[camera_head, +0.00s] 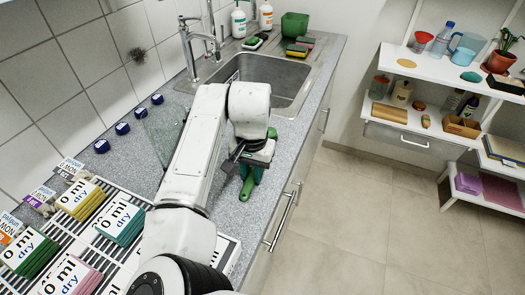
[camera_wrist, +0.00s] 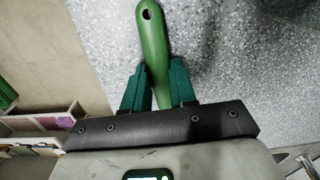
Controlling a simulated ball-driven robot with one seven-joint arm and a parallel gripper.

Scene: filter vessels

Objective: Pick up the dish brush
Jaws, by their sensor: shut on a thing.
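The dish brush shows as a smooth green handle (camera_wrist: 153,42) with a hole near its rounded end in the wrist view. My gripper (camera_wrist: 158,92) has dark green fingers, one on each side of the handle, shut on it. The brush's bristle end is hidden behind the gripper and arm. Whether the handle still touches the counter, I cannot tell.
The grey speckled counter (camera_head: 228,205) holds a sink (camera_head: 277,72) behind the gripper. Blue-capped items (camera_head: 122,128) stand along the tiled wall. A rack with labelled sponge packs (camera_head: 80,199) is at the left. White shelves (camera_head: 440,70) stand at the right, with open floor (camera_head: 350,220) between.

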